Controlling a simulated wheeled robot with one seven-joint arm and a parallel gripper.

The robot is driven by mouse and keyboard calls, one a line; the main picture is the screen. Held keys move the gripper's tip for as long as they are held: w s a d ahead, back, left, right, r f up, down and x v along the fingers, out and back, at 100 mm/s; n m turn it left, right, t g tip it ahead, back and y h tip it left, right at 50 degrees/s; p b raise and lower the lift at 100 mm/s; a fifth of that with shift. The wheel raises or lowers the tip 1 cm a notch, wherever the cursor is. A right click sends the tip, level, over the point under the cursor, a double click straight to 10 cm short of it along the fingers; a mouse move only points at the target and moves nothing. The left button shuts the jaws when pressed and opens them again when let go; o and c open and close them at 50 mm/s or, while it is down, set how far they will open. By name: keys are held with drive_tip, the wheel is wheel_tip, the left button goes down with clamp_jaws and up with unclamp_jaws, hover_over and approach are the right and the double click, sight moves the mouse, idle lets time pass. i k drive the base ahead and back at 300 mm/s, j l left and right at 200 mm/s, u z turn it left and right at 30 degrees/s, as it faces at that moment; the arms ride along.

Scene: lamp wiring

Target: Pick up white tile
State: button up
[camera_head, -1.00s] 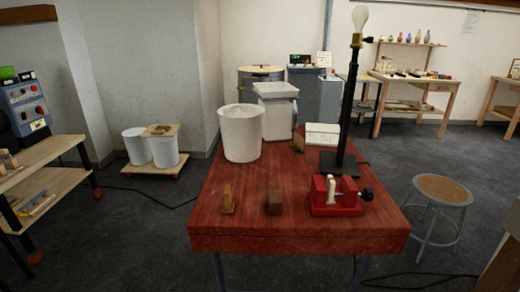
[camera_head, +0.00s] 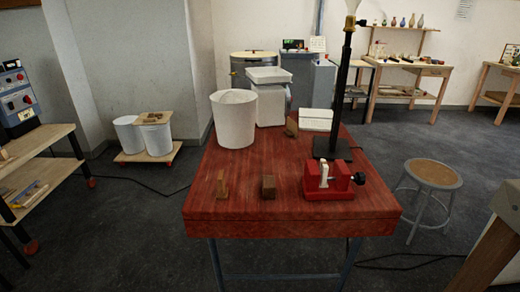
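A small white upright piece (camera_head: 324,175), which looks like the white tile, stands at the red vise (camera_head: 340,183) near the front right of the red table. Whether the jaws clamp it cannot be told. A flat white slab-like item (camera_head: 316,120) lies farther back on the table, left of the lamp. My gripper is not in view.
The red wooden table (camera_head: 240,212) holds a white bucket (camera_head: 234,118), a scale-like white box (camera_head: 269,98), a black lamp stand (camera_head: 340,95) behind the vise, and brown wooden blocks (camera_head: 268,187). A stool (camera_head: 433,174) stands to the right.

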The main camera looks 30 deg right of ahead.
sight(323, 168)
drive_tip(key=i+j+z, duration=0.2)
drive_tip(key=i+j, duration=0.4)
drive_tip(key=z, duration=1.9)
drive_tip(key=j, duration=0.05)
